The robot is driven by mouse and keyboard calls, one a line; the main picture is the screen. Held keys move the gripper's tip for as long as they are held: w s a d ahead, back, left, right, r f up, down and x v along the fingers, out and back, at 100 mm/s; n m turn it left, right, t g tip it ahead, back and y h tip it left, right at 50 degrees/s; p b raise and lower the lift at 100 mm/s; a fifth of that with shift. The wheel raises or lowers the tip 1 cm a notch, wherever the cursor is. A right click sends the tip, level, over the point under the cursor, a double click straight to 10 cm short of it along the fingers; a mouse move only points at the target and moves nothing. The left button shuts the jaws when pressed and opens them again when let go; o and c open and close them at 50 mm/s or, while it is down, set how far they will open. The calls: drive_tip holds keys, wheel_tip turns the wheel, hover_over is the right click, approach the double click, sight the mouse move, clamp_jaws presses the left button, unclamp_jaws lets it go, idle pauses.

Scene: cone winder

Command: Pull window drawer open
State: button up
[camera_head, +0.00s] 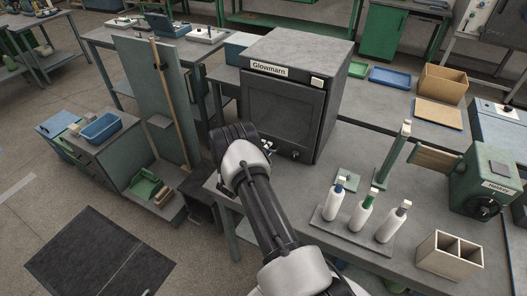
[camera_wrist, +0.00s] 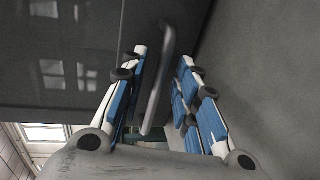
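The grey Glowmarn cabinet (camera_head: 335,90) stands on the bench in the head view. Its front carries a dark window panel (camera_head: 280,105), which looks flush with the cabinet. In the wrist view a glossy dark panel (camera_wrist: 60,85) fills the left side, with a grey bar handle (camera_wrist: 157,85) in front of it. My gripper (camera_wrist: 163,57) is open, with its blue-padded fingers on either side of the bar. A gap shows between the bar and the right finger; contact with the left finger cannot be told. In the head view my wrist is at the cabinet's lower left and hides the fingertips and the handle.
A rack of white bottles (camera_head: 362,211) and an open-topped divided box (camera_head: 449,256) stand on the bench to the right of my arm. A green machine (camera_head: 483,180) sits at the far right. A tall green panel (camera_head: 150,90) stands left of the cabinet.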

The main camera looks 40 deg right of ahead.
drive_tip(key=shift+c, duration=0.6)
clamp_jaws()
